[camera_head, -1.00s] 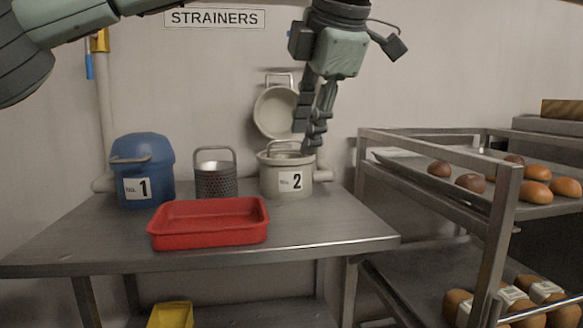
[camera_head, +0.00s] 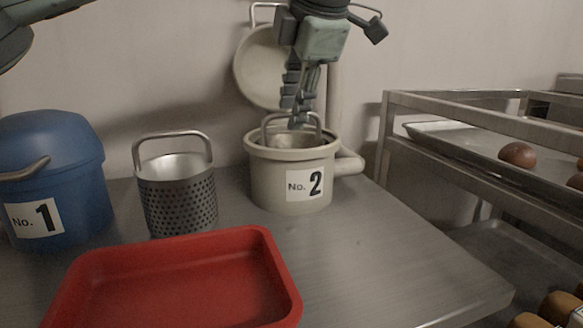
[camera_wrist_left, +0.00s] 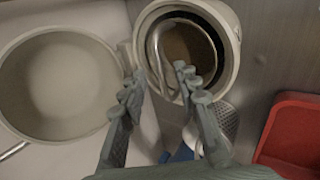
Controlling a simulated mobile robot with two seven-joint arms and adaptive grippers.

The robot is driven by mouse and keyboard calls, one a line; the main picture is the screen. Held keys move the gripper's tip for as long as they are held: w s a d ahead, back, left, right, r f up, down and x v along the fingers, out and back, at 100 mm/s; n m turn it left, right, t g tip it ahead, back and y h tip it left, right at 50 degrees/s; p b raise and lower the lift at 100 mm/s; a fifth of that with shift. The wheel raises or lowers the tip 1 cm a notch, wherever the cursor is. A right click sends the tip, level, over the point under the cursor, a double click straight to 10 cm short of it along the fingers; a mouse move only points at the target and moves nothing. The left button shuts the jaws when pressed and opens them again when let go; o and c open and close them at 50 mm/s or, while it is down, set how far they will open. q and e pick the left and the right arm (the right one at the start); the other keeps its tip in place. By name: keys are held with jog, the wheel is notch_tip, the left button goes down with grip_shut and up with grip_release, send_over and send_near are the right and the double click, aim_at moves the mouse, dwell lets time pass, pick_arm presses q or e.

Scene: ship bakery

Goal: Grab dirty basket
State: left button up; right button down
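A basket with a tall looped metal handle (camera_head: 268,128) sits inside the beige pot marked No. 2 (camera_head: 262,180). In the left wrist view the basket's inside (camera_wrist_left: 188,52) looks brownish, within the pot's rim (camera_wrist_left: 233,50). A second perforated metal basket (camera_head: 180,200) stands empty-looking on the table, left of the pot. My left gripper (camera_head: 300,118) points down at the No. 2 pot, close to the basket's handle. In the left wrist view its fingers (camera_wrist_left: 158,76) are apart, with the handle's lower part near the gap between the tips. Contact cannot be told.
A red tray (camera_head: 283,270) lies at the table's front. A blue lidded pot marked No. 1 (camera_head: 75,165) stands at left. A metal rack (camera_head: 440,165) with bread stands at right. The table's right front is clear.

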aim_at(281, 140)
pick_arm(q)
jog(key=shift+x, duration=1.2)
jog(key=shift+s, duration=0.15)
grip_shut()
